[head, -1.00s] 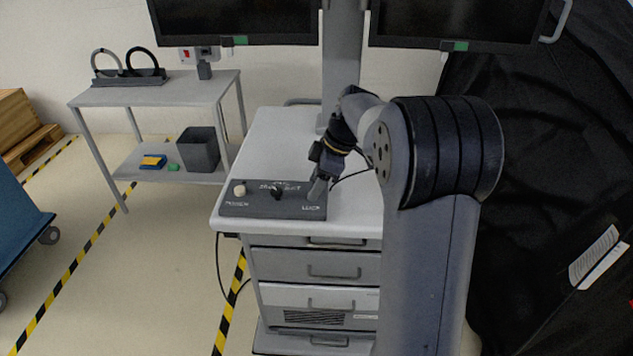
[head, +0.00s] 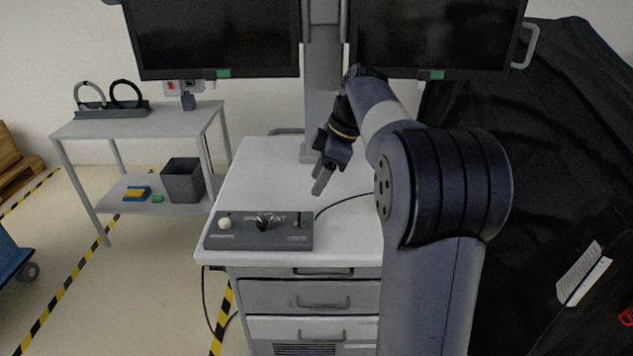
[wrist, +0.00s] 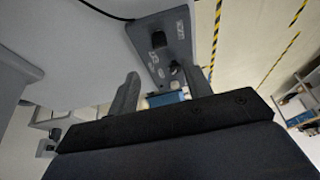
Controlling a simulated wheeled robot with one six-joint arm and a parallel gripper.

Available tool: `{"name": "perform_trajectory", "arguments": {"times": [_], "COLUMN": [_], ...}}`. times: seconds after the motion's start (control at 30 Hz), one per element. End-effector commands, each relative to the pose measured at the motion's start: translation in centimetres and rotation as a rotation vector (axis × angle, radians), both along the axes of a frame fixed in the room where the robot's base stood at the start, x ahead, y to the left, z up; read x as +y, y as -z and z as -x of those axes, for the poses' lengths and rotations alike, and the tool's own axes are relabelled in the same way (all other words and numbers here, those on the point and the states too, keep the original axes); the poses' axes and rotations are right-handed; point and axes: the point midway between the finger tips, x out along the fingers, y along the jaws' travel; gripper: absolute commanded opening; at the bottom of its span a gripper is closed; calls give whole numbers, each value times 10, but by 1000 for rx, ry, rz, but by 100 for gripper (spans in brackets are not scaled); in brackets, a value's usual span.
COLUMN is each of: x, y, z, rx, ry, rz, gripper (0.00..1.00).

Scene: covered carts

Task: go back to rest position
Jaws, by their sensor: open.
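My gripper (head: 321,181) hangs above the white cart top (head: 262,168) in the head view, behind and a little right of the grey control box. It is empty and apart from the box. In the wrist view my gripper (wrist: 163,88) shows its two fingers spread apart with nothing held between them. The control box (head: 222,243) sits at the front left of the cart top, with a pale knob (head: 225,223) on its left, a black knob (head: 262,222) in the middle and a small switch (head: 299,222) on its right. The box also shows in the wrist view (wrist: 172,35).
Two dark monitors (head: 215,40) hang on a grey column (head: 322,100) behind my arm. A black cover (head: 545,130) drapes a cart at the right. A side table (head: 140,122) with two rings stands at the left. A cable (head: 345,203) runs across the cart top.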

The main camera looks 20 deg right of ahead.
Motion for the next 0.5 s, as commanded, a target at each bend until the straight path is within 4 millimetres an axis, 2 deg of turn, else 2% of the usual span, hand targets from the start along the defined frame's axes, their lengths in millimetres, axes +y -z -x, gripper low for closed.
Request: {"name": "perform_trajectory", "arguments": {"times": [0.27,0.37,0.5], "x": [1,4,13], "y": [3,11,32], "z": [0,-1,-3], "rx": [0,3,3], "ry": [0,-1,-1], "rz": [0,-1,-1], "gripper": [47,47,47]}}
